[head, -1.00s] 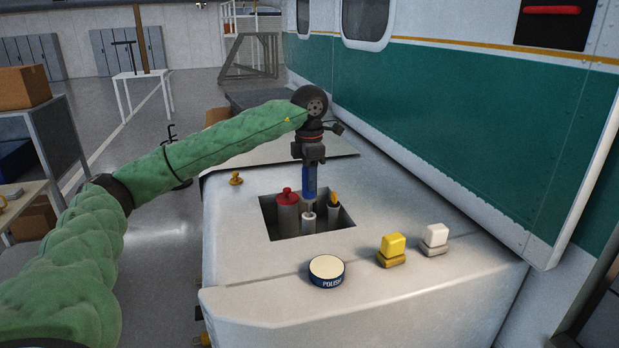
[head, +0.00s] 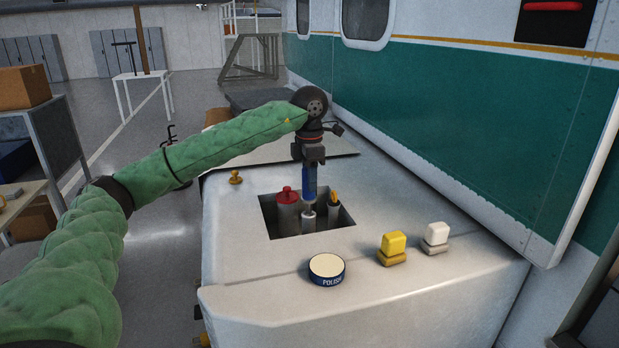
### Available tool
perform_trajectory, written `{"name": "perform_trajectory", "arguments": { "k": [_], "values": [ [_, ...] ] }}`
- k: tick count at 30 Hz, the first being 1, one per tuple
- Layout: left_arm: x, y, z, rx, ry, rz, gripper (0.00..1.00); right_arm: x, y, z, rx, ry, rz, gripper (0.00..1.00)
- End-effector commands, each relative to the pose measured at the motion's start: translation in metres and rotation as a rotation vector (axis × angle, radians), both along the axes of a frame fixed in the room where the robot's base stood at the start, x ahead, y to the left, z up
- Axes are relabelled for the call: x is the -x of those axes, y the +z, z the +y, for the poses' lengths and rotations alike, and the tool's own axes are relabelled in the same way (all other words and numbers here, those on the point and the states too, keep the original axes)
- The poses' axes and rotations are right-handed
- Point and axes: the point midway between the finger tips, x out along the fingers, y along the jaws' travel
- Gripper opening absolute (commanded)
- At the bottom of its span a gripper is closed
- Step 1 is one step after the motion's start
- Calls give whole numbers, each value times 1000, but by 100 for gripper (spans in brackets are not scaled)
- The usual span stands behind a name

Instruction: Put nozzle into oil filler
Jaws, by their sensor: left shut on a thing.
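My left gripper (head: 313,160) points down over the square opening (head: 285,235) in the grey cowling. It is shut on a blue-bodied nozzle (head: 310,182), held upright. The nozzle's lower end is at a pale upright filler tube (head: 308,217) in the opening; I cannot tell whether it is inside the tube or just above or behind it. A red-capped tube (head: 287,205) stands to the left and a tube with a yellow-orange top (head: 334,205) to the right. My right gripper is not in view.
On the cowling (head: 250,285) stand a polish tin (head: 327,269), a yellow block (head: 393,246), a white block (head: 436,237) and a small brass-coloured cap (head: 236,177). The green and white fuselage (head: 460,120) rises close on the right.

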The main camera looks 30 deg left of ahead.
Motion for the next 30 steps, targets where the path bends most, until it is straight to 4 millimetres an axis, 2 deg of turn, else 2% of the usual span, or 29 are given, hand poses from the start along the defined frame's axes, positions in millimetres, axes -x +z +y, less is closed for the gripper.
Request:
{"name": "perform_trajectory", "arguments": {
  "k": [30],
  "values": [
    [0,-25,0,0,0,0,0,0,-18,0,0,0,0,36]
  ]
}}
